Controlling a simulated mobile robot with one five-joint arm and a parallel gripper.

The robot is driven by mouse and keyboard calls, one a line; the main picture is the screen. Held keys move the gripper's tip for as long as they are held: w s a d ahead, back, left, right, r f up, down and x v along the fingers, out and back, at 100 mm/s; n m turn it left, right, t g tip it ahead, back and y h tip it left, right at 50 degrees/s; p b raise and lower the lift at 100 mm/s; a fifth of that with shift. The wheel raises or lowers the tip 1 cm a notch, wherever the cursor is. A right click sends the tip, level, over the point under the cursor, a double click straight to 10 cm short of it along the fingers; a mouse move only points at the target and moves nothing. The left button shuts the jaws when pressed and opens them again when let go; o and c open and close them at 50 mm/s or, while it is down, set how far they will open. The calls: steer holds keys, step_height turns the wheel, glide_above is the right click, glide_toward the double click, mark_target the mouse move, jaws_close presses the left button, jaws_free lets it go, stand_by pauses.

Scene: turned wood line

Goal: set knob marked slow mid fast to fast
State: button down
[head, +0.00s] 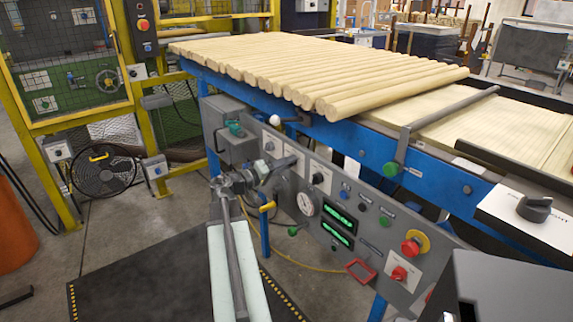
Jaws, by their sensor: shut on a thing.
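A grey control panel (285,195) is fixed along the blue conveyor's side. Several small dark knobs on white label plates sit in its upper left part, including one (269,146) up and right of my gripper and one (318,178) to the right. My gripper (272,167) reaches the panel between them and is shut on a knob, which the jaws and arm mostly hide. The label lettering is too small to read, so I cannot tell the held knob's setting from this view.
Round wooden rods (310,70) lie on the blue conveyor (345,135) above the panel. A gauge (305,204), green displays (339,218) and a red stop button (411,247) are to the right. A yellow-handled lever (267,207) stands just below my gripper. A large dark knob (535,208) sits at far right.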

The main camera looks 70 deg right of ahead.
steer(key=shift+s+m, duration=0.1)
steer(key=shift+m, duration=0.3)
steer(key=c, duration=1)
jaws_free()
steer(key=shift+a, duration=0.1)
steer(key=v, duration=0.7)
steer(key=shift+a+f, duration=0.1)
steer(key=shift+a, duration=0.15)
